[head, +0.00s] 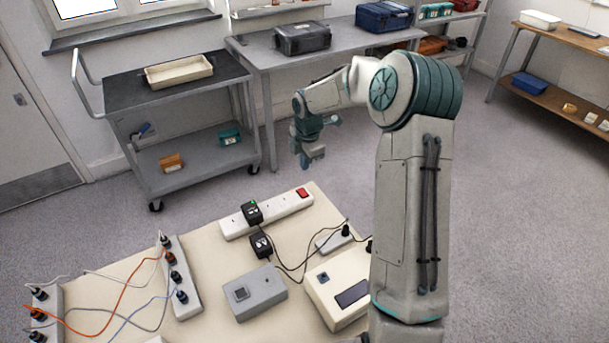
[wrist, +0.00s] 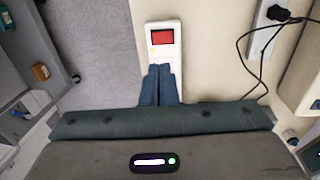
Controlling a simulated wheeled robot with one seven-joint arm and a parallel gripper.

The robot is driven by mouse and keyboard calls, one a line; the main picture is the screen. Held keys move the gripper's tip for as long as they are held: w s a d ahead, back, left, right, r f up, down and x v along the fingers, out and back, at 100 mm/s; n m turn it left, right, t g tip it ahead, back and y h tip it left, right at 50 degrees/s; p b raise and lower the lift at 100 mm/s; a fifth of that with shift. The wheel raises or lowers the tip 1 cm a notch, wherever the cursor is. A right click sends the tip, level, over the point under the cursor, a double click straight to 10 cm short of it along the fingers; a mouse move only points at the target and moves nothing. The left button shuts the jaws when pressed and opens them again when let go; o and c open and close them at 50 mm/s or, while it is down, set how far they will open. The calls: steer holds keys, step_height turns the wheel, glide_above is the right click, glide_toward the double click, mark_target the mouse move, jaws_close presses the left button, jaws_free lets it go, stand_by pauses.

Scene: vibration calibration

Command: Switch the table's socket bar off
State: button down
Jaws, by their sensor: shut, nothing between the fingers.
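The table's socket bar (head: 278,208) is a long white strip along the far edge of the cream table. Its red rocker switch (head: 302,193) is at the right end. In the wrist view the red switch (wrist: 163,37) sits in the white end of the bar (wrist: 153,27), just beyond my fingertips. I cannot tell which way the rocker is tipped. My gripper (head: 313,162) is shut and empty, fingers pointing down, above the bar's switch end and apart from it in the head view. In the wrist view the gripper (wrist: 159,70) covers the rest of the bar.
A black plug (head: 252,212) sits in the bar, with an adapter (head: 261,245) and cables nearby. A grey box (head: 258,294), a cream box (head: 335,298) and other strips with plugs (head: 184,290) stand on the table (head: 218,262). A grey cart (head: 185,125) stands behind.

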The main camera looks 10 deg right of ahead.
mark_target(301, 189)
step_height(301, 189, up, 2)
steer(key=shift+s+r, duration=0.1)
steer(key=shift+r, duration=0.15)
steer(key=shift+a+p, duration=0.2)
steer(key=shift+p, duration=1)
steer(key=shift+w+d+r+p, duration=0.2)
steer(key=shift+w+p, duration=0.15)
steer(key=shift+p, duration=0.35)
steer(key=shift+f, duration=0.1)
steer(key=f+b, duration=0.2)
steer(key=f, duration=0.2)
steer(key=w+f+b, duration=0.1)
steer(key=f+b, duration=0.1)
steer(key=f, duration=0.3)
steer(key=f+b, duration=0.2)
steer(key=f, duration=0.3)
steer(key=shift+w+a, duration=0.25)
steer(key=shift+w, duration=0.05)
steer(key=shift+r, duration=0.1)
